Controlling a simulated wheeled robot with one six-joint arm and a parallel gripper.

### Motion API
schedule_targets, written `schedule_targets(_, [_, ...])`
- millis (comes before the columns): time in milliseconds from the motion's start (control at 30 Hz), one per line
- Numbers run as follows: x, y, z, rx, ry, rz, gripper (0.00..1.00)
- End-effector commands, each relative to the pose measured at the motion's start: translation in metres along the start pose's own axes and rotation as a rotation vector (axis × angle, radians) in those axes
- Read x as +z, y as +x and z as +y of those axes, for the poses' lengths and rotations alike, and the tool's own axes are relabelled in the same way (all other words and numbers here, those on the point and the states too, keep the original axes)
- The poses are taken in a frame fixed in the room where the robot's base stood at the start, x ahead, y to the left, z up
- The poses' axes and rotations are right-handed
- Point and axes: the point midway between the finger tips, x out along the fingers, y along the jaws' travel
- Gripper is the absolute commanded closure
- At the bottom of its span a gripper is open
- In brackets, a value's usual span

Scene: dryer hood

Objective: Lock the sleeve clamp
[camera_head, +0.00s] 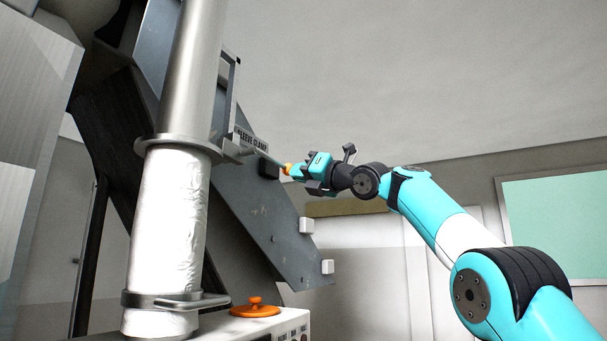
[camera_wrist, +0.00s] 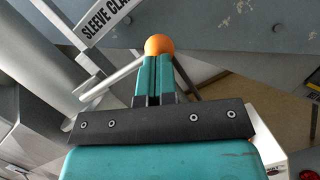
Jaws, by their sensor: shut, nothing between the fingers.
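The sleeve clamp's metal collar (camera_head: 178,147) sits around the upright duct, beside the "SLEEVE CLAMP" label (camera_head: 252,138). Its lever rod (camera_wrist: 112,82) runs from the left toward an orange ball knob (camera_wrist: 159,45). The knob (camera_head: 287,168) also shows in the head view, right at my fingertips. My gripper (camera_head: 293,170) points left at it. In the wrist view my gripper (camera_wrist: 154,62) has its teal fingers together, with the ball just beyond their tips. Nothing is between the fingers. I cannot tell whether the tips touch the ball.
A grey slanted panel (camera_head: 245,215) with a black block (camera_head: 268,168) and white blocks (camera_head: 306,225) stands behind the lever. Below are a lower metal band (camera_head: 165,301) on the foil sleeve (camera_head: 170,225) and an orange knob (camera_head: 255,307). The space right of the panel is mostly free.

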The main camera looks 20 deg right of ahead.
Motion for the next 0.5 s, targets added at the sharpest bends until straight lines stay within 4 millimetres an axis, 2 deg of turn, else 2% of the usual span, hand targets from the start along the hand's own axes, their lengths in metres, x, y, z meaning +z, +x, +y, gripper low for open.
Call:
schedule_targets(267, [-0.017,-0.007,-0.002,0.007,0.001,0.004,1.0])
schedule_targets(467, [-0.04,-0.024,-0.006,0.009,0.002,0.002,1.0])
schedule_targets(500, [-0.038,-0.034,-0.006,0.008,-0.001,-0.001,1.0])
